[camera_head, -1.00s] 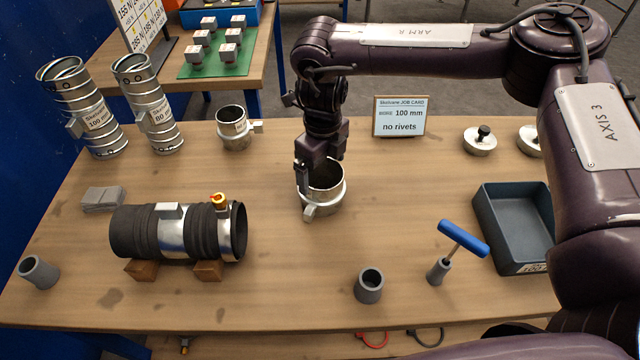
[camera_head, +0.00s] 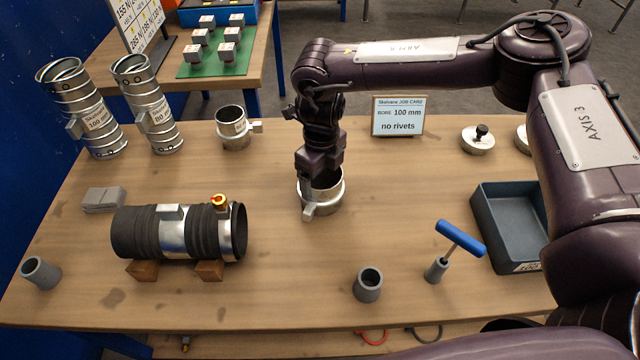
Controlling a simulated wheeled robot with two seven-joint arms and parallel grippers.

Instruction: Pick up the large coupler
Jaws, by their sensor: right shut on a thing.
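The large coupler (camera_head: 328,201) is a short metal ring with a small tab at its front. It stands at the middle of the table. My right gripper (camera_head: 308,184) reaches down from above and is shut on the left part of its rim. The gripper and wrist hide part of the rim and the inside. I cannot tell whether the coupler is clear of the table. A smaller coupler (camera_head: 234,132) stands apart at the back left. My left gripper is not in view.
A dark duct (camera_head: 140,232) lies on wooden blocks at left. Two spiral ducts (camera_head: 92,115) stand behind it. A job card (camera_head: 398,116) reads 100 mm, no rivets. A grey tray (camera_head: 490,235), a blue-handled tool (camera_head: 460,238) and a grey cup (camera_head: 368,287) are at right and front.

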